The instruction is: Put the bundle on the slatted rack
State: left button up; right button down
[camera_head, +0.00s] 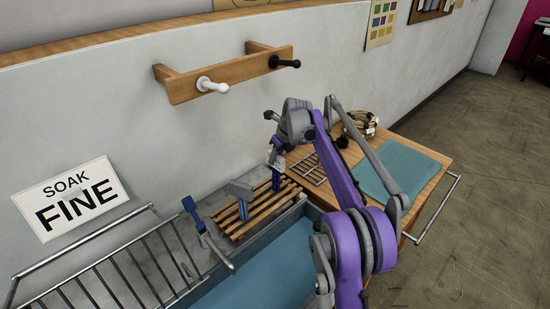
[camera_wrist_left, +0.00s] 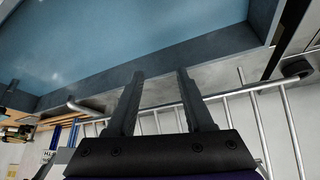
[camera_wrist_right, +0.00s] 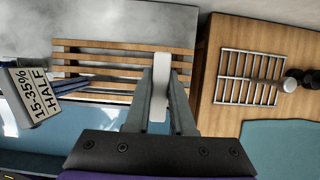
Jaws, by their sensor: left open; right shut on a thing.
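The slatted wooden rack (camera_head: 262,208) sits by the wall at the end of a blue-watered basin; its slats also show in the right wrist view (camera_wrist_right: 95,68). My right gripper (camera_head: 275,160) is over the rack's far right end. In the right wrist view the right gripper (camera_wrist_right: 161,78) is shut on a narrow pale thing (camera_wrist_right: 159,90); I cannot tell whether this is the bundle. A coiled tan and dark bundle (camera_head: 359,122) lies on the wooden table. My left gripper (camera_wrist_left: 158,100) is open and empty, with basin and metal rails beyond it.
A wire grid (camera_head: 308,169) and a teal mat (camera_head: 402,169) lie on the table (camera_head: 440,178). A metal rail rack (camera_head: 110,265) stands left of the basin. A peg board (camera_head: 230,75) is on the wall.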

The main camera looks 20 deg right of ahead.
jog(key=shift+f, duration=0.1)
jog(key=shift+f, duration=0.15)
jog(key=c, duration=0.8)
grip_release()
jog(key=shift+o, duration=0.2)
jog(key=shift+r, duration=0.2)
jog(key=v, duration=1.2)
jog(key=shift+p, duration=0.4)
